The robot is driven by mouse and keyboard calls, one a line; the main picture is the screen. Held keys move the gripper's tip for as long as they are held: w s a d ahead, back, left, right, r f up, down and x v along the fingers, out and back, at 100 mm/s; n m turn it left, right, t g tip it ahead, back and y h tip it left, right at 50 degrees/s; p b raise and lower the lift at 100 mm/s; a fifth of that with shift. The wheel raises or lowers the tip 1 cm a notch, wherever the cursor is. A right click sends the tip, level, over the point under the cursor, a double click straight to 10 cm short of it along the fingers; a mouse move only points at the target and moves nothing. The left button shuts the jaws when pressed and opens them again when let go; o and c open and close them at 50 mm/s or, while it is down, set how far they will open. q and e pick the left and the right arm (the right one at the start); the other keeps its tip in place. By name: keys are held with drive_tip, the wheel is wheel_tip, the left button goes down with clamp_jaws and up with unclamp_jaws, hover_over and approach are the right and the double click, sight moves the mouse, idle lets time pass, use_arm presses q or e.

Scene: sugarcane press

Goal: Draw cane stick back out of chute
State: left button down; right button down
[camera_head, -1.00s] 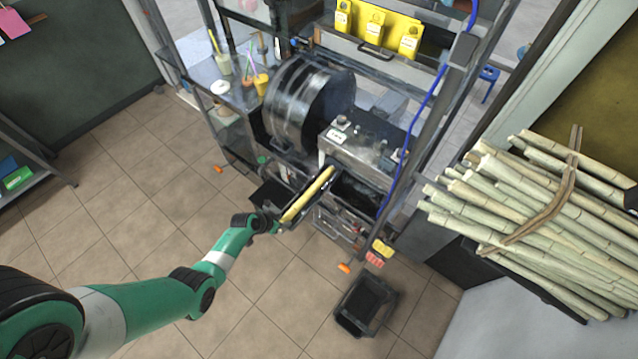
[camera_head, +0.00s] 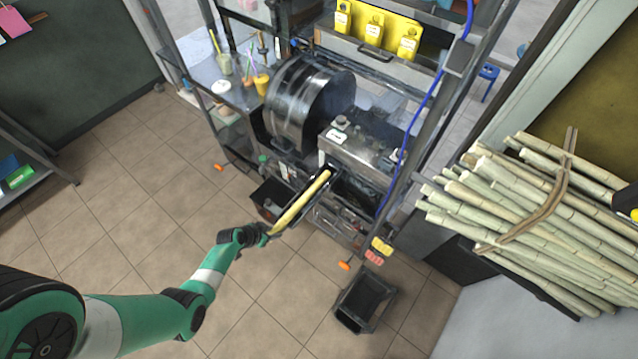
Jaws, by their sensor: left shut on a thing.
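The yellow cane stick (camera_head: 302,200) lies slanted in the narrow dark chute (camera_head: 318,191) at the front of the press (camera_head: 362,148). Its upper end is near the press body and its lower end is at my left gripper (camera_head: 266,232). My left gripper is shut on that lower end; its fingers are small and partly hidden in this view. My right gripper is not clearly in view; only a dark part with a yellow spot shows at the right edge.
A bundle of pale canes (camera_head: 540,215) tied with a strap rests at the right. A black open bin (camera_head: 365,301) stands on the tiled floor below the press.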

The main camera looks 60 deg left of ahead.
use_arm(q)
drive_tip(key=shift+s+d+f, duration=0.15)
drive_tip(key=shift+s+d, duration=0.1)
drive_tip(key=shift+s, duration=0.25)
drive_tip(key=shift+c, duration=1.9)
unclamp_jaws()
drive_tip(key=shift+r, duration=0.25)
drive_tip(key=p+v, duration=0.4)
drive_tip(key=v, duration=0.7)
